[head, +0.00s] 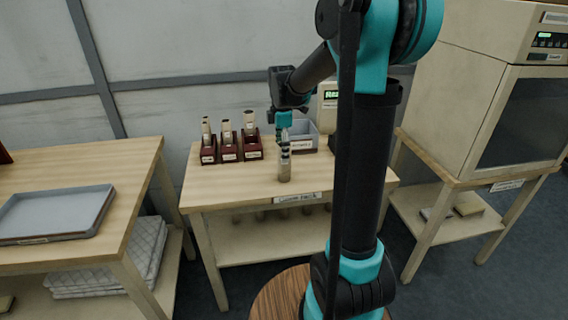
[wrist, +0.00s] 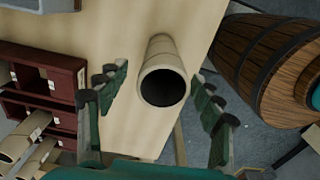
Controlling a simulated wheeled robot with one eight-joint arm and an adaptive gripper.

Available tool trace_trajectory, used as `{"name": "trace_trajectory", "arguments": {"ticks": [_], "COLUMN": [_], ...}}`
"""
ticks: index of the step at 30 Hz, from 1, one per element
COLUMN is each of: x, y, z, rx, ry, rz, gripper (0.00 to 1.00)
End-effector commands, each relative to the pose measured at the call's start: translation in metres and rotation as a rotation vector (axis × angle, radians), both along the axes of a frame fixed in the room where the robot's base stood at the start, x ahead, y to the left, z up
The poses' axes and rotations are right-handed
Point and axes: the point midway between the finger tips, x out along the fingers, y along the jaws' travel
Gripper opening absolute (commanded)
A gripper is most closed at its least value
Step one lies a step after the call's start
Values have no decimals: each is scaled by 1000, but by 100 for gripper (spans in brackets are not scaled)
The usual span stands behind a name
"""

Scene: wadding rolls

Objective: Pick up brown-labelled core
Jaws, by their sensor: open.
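A beige hollow core (head: 284,173) stands upright near the front edge of the middle table. In the wrist view the core (wrist: 161,56) shows from above with its open end towards me. No brown label is readable on it. My gripper (head: 284,151) is just above the core in the head view, pointing down. In the wrist view my gripper (wrist: 163,98) is open, with one finger on each side of the core and a gap to both. Whether the fingertips reach below the core's rim is hard to tell.
Dark red holders with pale cores (head: 227,132) stand at the table's back left. A grey labelled bin (head: 303,138) is behind my gripper. A grey tray (head: 55,212) lies on the left table. A wooden barrel (wrist: 270,65) stands beside the table in the wrist view.

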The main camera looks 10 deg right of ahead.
Motion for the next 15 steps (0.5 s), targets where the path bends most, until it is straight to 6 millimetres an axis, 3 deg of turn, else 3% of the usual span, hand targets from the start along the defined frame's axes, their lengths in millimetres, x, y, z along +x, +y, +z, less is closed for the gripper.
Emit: {"name": "trace_trajectory", "arguments": {"ticks": [5, 15], "x": [0, -1], "y": [-1, -6], "z": [-11, -53], "rx": [0, 0], "ry": [0, 0], "rz": [-1, 0], "gripper": [67, 67]}}
